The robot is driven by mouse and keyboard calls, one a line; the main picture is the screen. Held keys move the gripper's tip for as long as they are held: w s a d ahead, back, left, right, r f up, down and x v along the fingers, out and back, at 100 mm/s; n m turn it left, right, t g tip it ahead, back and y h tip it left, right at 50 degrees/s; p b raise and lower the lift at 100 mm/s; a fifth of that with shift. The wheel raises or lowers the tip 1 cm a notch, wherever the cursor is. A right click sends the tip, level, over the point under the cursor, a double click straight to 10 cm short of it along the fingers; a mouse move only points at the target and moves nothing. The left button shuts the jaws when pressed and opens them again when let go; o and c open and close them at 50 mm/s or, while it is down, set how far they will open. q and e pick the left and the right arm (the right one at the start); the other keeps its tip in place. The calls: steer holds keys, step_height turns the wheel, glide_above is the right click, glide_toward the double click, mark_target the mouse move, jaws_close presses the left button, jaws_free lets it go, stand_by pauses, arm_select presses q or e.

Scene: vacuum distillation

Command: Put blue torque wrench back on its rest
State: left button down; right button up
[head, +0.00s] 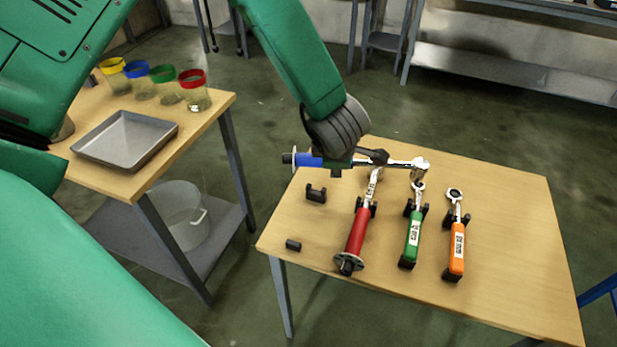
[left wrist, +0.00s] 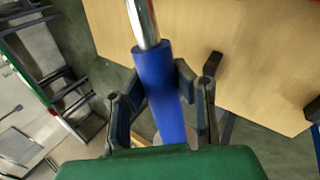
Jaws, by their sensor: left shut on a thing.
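The blue torque wrench has a blue handle (head: 309,160) and a metal shaft with its head at the right. My left gripper (head: 342,164) is shut on the handle and holds the wrench roughly level across the table's far left part. In the left wrist view the blue handle (left wrist: 160,85) runs between the fingers (left wrist: 163,98), with the shaft pointing up and away. Two black rest brackets stand empty at the table's left: a far one (head: 316,193) and a near one (head: 293,245). My right gripper is not in view.
Red (head: 356,235), green (head: 414,235) and orange (head: 457,250) wrenches lie on their rests to the right. The held wrench's shaft passes over the red and green wrenches' far ends. A side table (head: 220,100) at left holds a metal tray (head: 125,138) and several color-rimmed jars.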

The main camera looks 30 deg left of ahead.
arm_select(q)
steer(key=n, duration=0.1)
steer(key=n+y, duration=0.1)
steer(key=shift+s+a+n+g, duration=0.2)
steer(key=shift+a+n+g, duration=0.1)
steer(key=shift+n+g, duration=0.1)
steer(key=s+n, duration=0.1)
steer(key=n+g+y, duration=0.1)
steer(key=n, duration=0.1)
steer(key=s+a+n+g+y, duration=0.1)
steer(key=n, duration=0.1)
steer(key=shift+s+r, duration=0.1)
steer(key=shift+s, duration=0.25)
steer(key=s+n+g, duration=0.1)
steer(key=s+n, duration=0.1)
steer(key=s+n+g, duration=0.1)
steer(key=s+n, duration=0.1)
steer(key=s+r+n+g, duration=0.1)
steer(key=n+g, duration=0.1)
steer(key=n, duration=0.1)
steer(key=shift+s+r+y, duration=0.1)
steer(key=shift+s+y, duration=0.2)
steer(key=shift+s, duration=0.1)
steer(key=shift+d+r, duration=0.1)
